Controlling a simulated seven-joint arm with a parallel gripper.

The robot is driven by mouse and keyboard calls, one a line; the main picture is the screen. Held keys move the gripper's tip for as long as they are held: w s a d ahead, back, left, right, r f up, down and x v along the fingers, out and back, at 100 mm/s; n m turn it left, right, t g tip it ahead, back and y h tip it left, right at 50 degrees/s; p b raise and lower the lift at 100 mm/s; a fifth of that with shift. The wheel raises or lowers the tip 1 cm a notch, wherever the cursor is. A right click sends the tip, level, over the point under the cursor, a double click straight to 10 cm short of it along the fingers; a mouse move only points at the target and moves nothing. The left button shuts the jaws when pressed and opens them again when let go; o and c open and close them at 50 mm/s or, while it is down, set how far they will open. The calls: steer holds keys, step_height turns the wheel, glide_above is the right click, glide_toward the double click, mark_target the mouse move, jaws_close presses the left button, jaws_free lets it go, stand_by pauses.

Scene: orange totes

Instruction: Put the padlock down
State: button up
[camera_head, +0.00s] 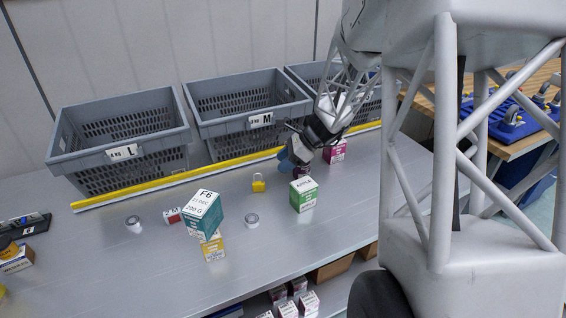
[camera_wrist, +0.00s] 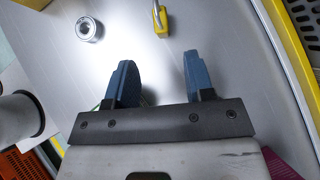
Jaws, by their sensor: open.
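A yellow padlock (camera_head: 259,184) with a metal shackle stands on the grey metal table, in front of the yellow strip. In the wrist view the padlock (camera_wrist: 160,22) shows at the top edge, partly cut off, beyond the fingertips. My gripper (camera_head: 286,162) is low over the table to the right of the padlock and apart from it. In the wrist view my gripper (camera_wrist: 157,60) has its two blue fingers spread, with only bare table between them.
Grey crates marked L (camera_head: 122,153) and M (camera_head: 261,120) stand behind the yellow strip (camera_head: 170,177). A green box (camera_head: 304,195), a magenta box (camera_head: 335,152), a teal box (camera_head: 203,213) on a yellow box (camera_head: 213,247), and a round tin (camera_head: 252,220) stand around.

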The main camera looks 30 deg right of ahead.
steer(key=shift+a, duration=0.1)
stand_by(0.3)
steer(key=s+a+r+n+g+h, duration=0.2)
steer(key=s+a+r+n+h, duration=0.2)
steer(key=s+a+r+n, duration=0.85)
steer(key=s+a+r+n+h, duration=0.1)
steer(key=s+n, duration=0.4)
steer(key=s, duration=0.5)
steer(key=s+a+r+n+t+h, duration=0.1)
steer(key=s+r+n+h, duration=0.1)
steer(key=s+n, duration=0.3)
steer(key=s+h, duration=0.1)
steer(key=s, duration=0.3)
steer(key=shift+s+a+h, duration=0.3)
steer(key=shift+s+a, duration=0.05)
steer(key=shift+s, duration=0.05)
